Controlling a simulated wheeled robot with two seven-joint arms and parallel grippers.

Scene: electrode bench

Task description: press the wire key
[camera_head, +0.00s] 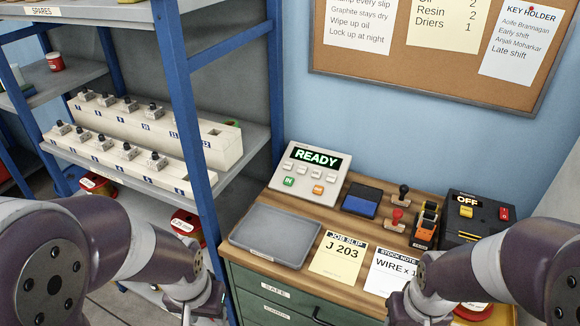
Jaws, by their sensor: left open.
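A pale control panel (302,179) stands at the back left of the wooden bench top, its screen reading READY. It has several small pale keys, a green key (289,181) and an orange key (317,189). The key lettering is too small to read, so I cannot tell which is the wire key. My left gripper (205,310) is open, low at the bottom edge, left of the bench and well apart from the panel. My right gripper (412,308) is at the bottom edge, in front of the stock note (394,270); its jaws are not clear.
A grey tray (270,236) and a job slip (338,256) lie in front of the panel. A blue pad (361,203), a black stamp (403,194), a red stamp (396,219) and a black machine marked OFF (478,214) stand to the right. A blue-posted shelf (190,120) rises at left.

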